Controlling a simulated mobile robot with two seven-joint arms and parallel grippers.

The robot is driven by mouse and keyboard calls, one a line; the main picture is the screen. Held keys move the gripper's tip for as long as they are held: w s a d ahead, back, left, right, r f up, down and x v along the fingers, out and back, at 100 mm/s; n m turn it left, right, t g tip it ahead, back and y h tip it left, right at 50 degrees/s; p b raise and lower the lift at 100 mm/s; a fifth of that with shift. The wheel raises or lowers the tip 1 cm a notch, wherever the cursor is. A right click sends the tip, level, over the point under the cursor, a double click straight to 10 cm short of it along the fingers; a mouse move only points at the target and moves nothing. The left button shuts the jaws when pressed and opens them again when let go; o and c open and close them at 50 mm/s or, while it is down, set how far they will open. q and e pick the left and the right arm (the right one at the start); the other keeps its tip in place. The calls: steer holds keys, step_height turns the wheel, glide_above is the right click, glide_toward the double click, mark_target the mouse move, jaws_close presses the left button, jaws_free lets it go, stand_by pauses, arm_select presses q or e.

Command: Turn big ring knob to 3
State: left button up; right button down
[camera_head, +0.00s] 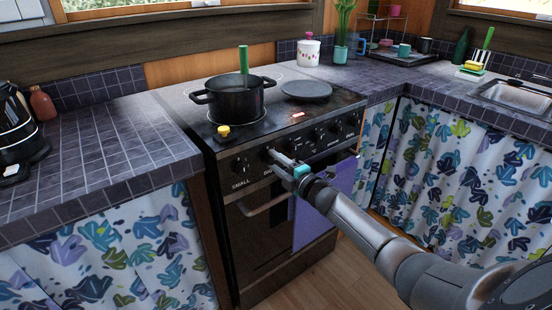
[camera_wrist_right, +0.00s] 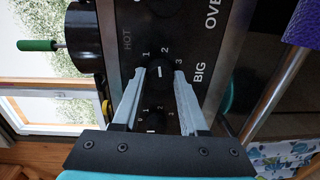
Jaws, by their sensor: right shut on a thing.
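The stove (camera_head: 262,205) has a row of dark knobs along its front panel. The big ring knob (camera_wrist_right: 159,80) sits beside the "BIG" label in the right wrist view, with the numbers 1, 2 and 3 around it. It bears a short white mark; which number the mark points at is unclear. My right gripper (camera_head: 274,155) reaches in from the right and is shut on this knob, one finger on each side, also in the right wrist view (camera_wrist_right: 160,75). In the head view the gripper largely hides the knob. My left gripper is not in view.
The small ring knob (camera_head: 240,165) is just left of the gripper. A black pot (camera_head: 236,100) with a green handle stands on the stove, a yellow object (camera_head: 223,131) in front of it. A purple towel (camera_head: 308,217) and oven handle (camera_head: 262,207) are below the arm.

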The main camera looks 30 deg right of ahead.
steer(key=m+p, duration=0.1)
steer(key=m, duration=0.1)
steer(key=shift+m, duration=0.4)
steer(key=m, duration=0.3)
steer(key=shift+y+p, duration=0.3)
steer(key=shift+p, duration=0.1)
steer(key=m, duration=0.3)
steer(key=shift+m, duration=0.3)
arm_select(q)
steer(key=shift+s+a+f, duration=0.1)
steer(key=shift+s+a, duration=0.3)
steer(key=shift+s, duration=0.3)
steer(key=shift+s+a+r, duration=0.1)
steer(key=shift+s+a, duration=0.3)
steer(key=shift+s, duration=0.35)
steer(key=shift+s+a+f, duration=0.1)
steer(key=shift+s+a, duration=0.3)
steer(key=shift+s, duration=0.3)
arm_select(e)
steer(key=shift+d+f+m, duration=0.1)
steer(key=shift+m, duration=1.7)
steer(key=shift+c, duration=2.2)
jaws_free()
